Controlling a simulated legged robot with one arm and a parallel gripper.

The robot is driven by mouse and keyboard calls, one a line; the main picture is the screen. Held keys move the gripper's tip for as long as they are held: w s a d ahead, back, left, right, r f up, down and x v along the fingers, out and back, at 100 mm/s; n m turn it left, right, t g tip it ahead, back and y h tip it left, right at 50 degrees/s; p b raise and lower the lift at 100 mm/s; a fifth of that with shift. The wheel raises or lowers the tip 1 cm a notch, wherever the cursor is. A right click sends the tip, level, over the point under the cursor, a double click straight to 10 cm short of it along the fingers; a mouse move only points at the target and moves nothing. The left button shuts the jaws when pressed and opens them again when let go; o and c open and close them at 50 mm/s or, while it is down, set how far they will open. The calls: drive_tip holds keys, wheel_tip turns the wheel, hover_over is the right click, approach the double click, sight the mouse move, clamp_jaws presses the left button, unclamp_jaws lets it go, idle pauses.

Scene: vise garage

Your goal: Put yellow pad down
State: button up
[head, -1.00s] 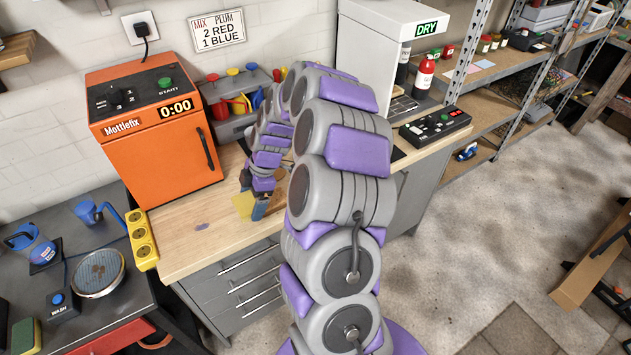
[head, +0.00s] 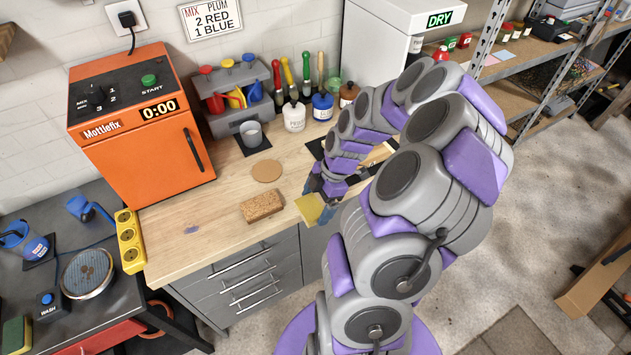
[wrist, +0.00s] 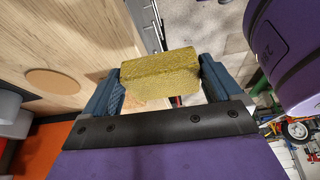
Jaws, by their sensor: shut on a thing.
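The yellow pad (head: 309,208) is held at the tip of my gripper (head: 321,205), over the front edge of the wooden worktop (head: 195,232). In the wrist view my gripper (wrist: 162,88) is shut on the pad (wrist: 160,70), with one dark blue finger pressing each end. Free space and the drawer fronts show behind the pad there. In the head view a brown cork block (head: 262,205) lies on the worktop just left of the gripper, apart from the pad.
A round cork disc (head: 267,171) lies flat behind the block. An orange Mottlefix machine (head: 145,140) stands at left. A grey cup (head: 251,134), brushes and jars (head: 294,115) stand at the back. The worktop left of the block is mostly clear.

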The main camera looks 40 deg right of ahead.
drive_tip(key=w+d, duration=0.2)
drive_tip(key=w+d+b, duration=0.1)
drive_tip(key=w+d, duration=0.1)
drive_tip(key=w, duration=0.1)
drive_tip(key=w+d+f, duration=0.1)
drive_tip(key=w+d, duration=0.1)
drive_tip(key=shift+w, duration=0.15)
drive_tip(key=shift+w+d+f+b, duration=0.1)
drive_tip(key=shift+w+d+b, duration=0.4)
drive_tip(key=shift+d, duration=0.3)
drive_tip(key=shift+f+b, duration=0.45)
drive_tip(key=shift+f, duration=1.25)
drive_tip(key=shift+a+f, duration=0.1)
drive_tip(key=o, duration=0.7)
